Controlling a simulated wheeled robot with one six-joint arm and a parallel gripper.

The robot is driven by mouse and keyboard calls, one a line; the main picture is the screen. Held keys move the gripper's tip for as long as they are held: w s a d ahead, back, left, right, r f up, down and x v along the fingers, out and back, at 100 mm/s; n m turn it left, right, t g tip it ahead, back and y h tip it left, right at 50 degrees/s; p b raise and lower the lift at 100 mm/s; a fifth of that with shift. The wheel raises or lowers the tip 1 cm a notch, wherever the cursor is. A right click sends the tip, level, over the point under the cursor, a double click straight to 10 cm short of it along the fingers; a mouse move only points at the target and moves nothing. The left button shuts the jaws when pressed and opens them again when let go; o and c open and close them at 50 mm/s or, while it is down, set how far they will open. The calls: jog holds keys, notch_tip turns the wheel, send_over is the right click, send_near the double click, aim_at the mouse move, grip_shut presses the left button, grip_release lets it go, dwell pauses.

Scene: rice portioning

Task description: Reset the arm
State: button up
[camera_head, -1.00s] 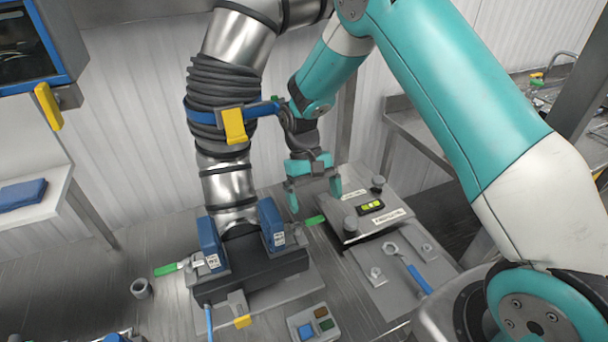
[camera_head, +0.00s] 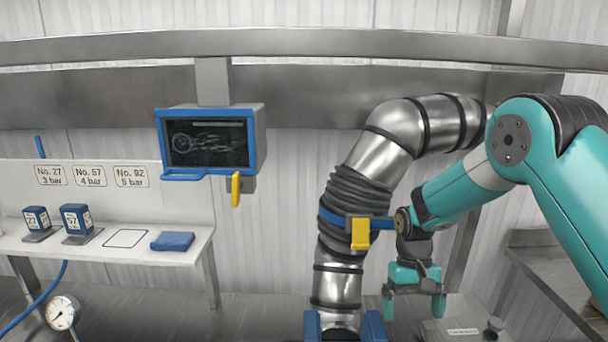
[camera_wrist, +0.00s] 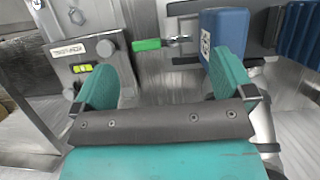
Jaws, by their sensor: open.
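My teal arm reaches in from the right in the head view. My gripper (camera_head: 413,307) hangs pointing down at its end, open and empty, just right of the silver duct (camera_head: 392,135). In the wrist view the two teal fingers of my gripper (camera_wrist: 163,76) stand wide apart with nothing between them. Beyond them lie a grey box (camera_wrist: 88,52) with a yellow-green indicator, a green handle (camera_wrist: 146,44) and a blue block (camera_wrist: 222,36).
The ribbed duct with its blue strap and yellow tab (camera_head: 361,234) stands close to my forearm. A blue-framed screen (camera_head: 210,141) hangs left. A white shelf (camera_head: 110,250) holds two blue labelled blocks and a blue pad (camera_head: 172,241). A gauge (camera_head: 62,312) is lower left.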

jog(key=s+a+r+n+t+y+b, duration=0.2)
jog(key=s+a+r+n+b, duration=0.1)
jog(key=s+r+b, duration=0.3)
jog(key=s+r, duration=0.2)
jog(key=s, duration=0.1)
jog(key=shift+s, duration=0.4)
jog(key=s+a+n+b, duration=0.1)
jog(key=s, duration=0.4)
jog(key=s+a+n+t+y+b, duration=0.1)
jog(key=s+b, duration=0.1)
jog(key=s, duration=0.4)
jog(key=s+a+r+n+t+y+b, duration=0.1)
jog(key=s+b, duration=0.1)
jog(key=s, duration=0.3)
jog(key=shift+s+n, duration=0.25)
jog(key=shift+n, duration=0.15)
jog(key=shift+c, duration=0.2)
